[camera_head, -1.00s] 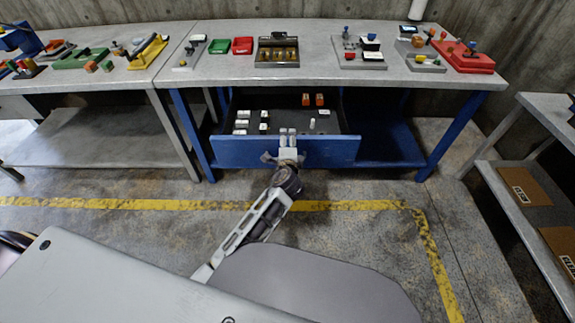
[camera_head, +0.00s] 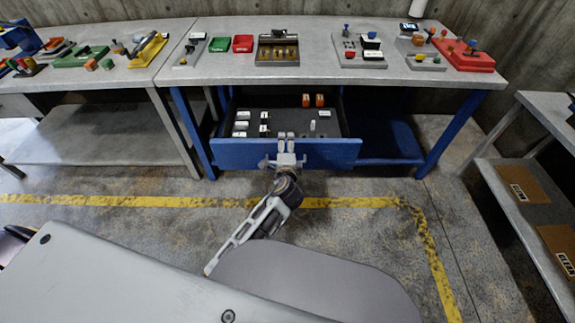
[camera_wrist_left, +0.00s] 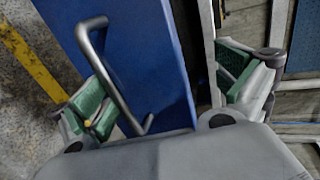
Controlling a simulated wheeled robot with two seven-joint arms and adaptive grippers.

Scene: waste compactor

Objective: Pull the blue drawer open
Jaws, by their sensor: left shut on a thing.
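The blue drawer (camera_head: 230,154) stands pulled out from under the middle workbench, its grey inside showing. Its grey bar handle (camera_wrist_left: 122,85) runs along the blue front panel in the left wrist view. My left gripper (camera_head: 287,150) is at the middle of the drawer front in the head view. In the left wrist view my left gripper (camera_wrist_left: 165,90) has one green-padded finger at the handle side and the other beyond the panel's inner edge, with the drawer front between them. The exact contact is not clear. My right gripper is not in view.
Small white pieces (camera_head: 240,125) and two orange pieces (camera_head: 313,100) lie in the drawer. The workbench top (camera_head: 220,68) holds trays and coloured parts. A shelf unit (camera_head: 500,185) stands at right. Open floor with a yellow line (camera_head: 340,202) lies in front.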

